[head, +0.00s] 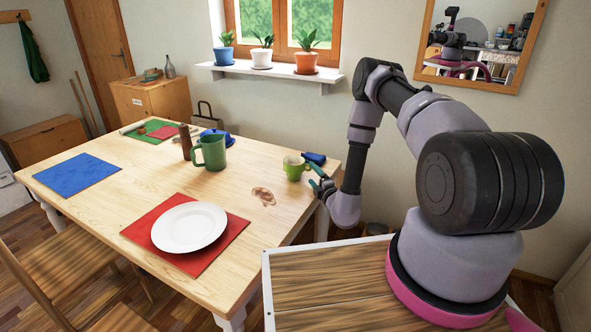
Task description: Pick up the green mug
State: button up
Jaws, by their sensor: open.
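A small light green mug (293,169) stands upright on the wooden table (105,185), near its right end. My gripper (312,177) is just to the right of the mug, low over the table's right edge. Its fingers are open and point left toward the mug. No mug is held. I cannot tell whether a fingertip touches the mug or is only close to it. A larger dark green pitcher (211,152) stands farther left on the table.
A dark blue object (314,158) lies behind the mug. A brown stain (263,196) is in front of it. A white plate (189,227) sits on a red mat (229,243). A brown bottle (185,142) stands beside the pitcher. A blue mat (77,174) lies at left.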

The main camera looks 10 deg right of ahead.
aim_at(308, 167)
jog(key=x, duration=0.8)
jog(key=shift+w+d+r, duration=0.1)
jog(key=shift+w+d, duration=0.2)
grip_shut()
